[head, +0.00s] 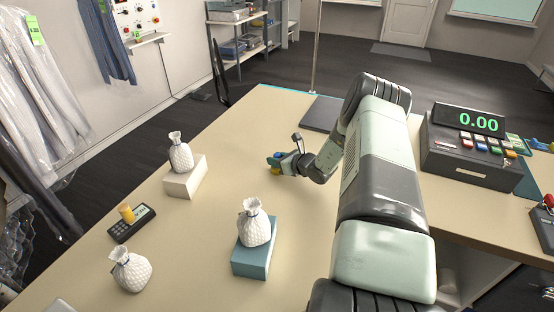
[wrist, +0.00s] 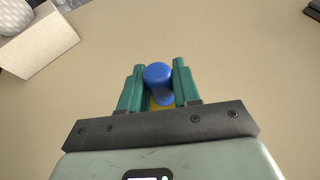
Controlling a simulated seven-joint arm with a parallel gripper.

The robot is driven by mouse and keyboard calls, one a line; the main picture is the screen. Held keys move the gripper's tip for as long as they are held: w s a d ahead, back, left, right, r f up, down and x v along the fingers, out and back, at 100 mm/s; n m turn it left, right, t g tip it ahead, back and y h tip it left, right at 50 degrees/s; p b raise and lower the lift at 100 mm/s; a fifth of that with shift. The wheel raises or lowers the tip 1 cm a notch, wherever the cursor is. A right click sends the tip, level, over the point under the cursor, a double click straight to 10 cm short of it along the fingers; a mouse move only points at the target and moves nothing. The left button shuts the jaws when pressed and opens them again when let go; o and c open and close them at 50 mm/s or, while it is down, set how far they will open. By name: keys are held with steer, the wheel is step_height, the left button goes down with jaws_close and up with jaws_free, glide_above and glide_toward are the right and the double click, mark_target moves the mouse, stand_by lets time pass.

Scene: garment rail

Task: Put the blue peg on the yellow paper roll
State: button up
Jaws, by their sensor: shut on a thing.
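My gripper (head: 277,160) is over the middle of the counter, with its fingers shut on the blue peg (wrist: 158,72). In the wrist view the peg stands between the green fingertips (wrist: 158,88), its rounded top towards the camera. A yellow thing (wrist: 155,105), seemingly the yellow paper roll, shows partly behind the peg. In the head view this yellow thing (head: 275,169) is just below the fingers. The fingers hide most of it, and I cannot tell whether the peg touches it.
White tied bags stand on a white block (head: 186,183) and a teal block (head: 252,262), and one bag (head: 130,269) is on the counter. The keypad device (head: 132,228) is at left. A cash register (head: 470,150) is at right. The counter around my gripper is clear.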

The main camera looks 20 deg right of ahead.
steer(key=o, duration=1)
steer(key=shift+o, duration=0.2)
steer(key=shift+s+d+r, duration=0.1)
steer(key=v, duration=1.1)
steer(key=shift+s+d, duration=0.15)
steer(key=shift+s, duration=0.15)
steer(key=shift+r, duration=0.15)
